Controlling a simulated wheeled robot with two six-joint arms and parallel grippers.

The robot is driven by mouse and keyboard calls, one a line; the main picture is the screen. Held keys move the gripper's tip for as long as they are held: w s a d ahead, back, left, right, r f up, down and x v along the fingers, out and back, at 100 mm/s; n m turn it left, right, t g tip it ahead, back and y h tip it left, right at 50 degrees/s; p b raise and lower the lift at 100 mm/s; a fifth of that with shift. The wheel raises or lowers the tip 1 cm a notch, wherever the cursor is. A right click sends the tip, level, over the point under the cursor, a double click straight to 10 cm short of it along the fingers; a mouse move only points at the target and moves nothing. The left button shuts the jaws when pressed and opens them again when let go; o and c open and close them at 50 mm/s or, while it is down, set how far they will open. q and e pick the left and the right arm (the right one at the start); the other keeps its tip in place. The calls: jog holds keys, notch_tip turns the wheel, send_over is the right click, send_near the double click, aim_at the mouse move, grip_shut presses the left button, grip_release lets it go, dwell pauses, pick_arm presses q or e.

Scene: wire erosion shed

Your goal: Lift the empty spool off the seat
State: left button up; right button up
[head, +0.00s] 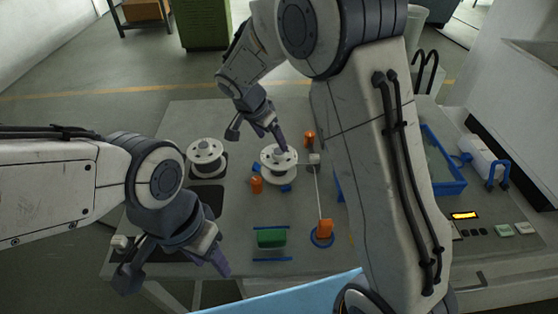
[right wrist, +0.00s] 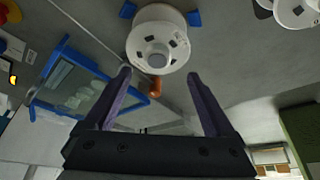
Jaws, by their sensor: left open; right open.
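A white spool (head: 279,169) sits on a seat with blue pieces at its edge, near the middle of the bench; whether it is empty is hard to tell. It also shows in the right wrist view (right wrist: 157,40), just beyond the fingertips. My right gripper (head: 257,138) is open above and behind this spool, with one finger close to its hub; contact cannot be told. The right wrist view shows the open fingers (right wrist: 159,76) with nothing between them. A second white spool (head: 205,164) stands to the left. My left gripper (head: 174,273) is open and empty over the bench's front left.
Orange posts (head: 256,184) stand close to the spool, and a thin wire runs to an orange part (head: 325,229) in front. A green block (head: 271,237) lies between blue strips. A blue-rimmed tray (head: 452,188) is on the right, partly behind my right arm.

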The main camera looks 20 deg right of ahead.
aim_at(279, 151)
jog(key=p+x, duration=0.1)
jog(key=x, duration=0.1)
jog(key=p+x, duration=0.1)
jog(key=x, duration=0.2)
jog(key=shift+s+d+f, duration=0.15)
jog(key=shift+d+f, duration=0.05)
jog(key=shift+f, duration=0.3)
grip_shut()
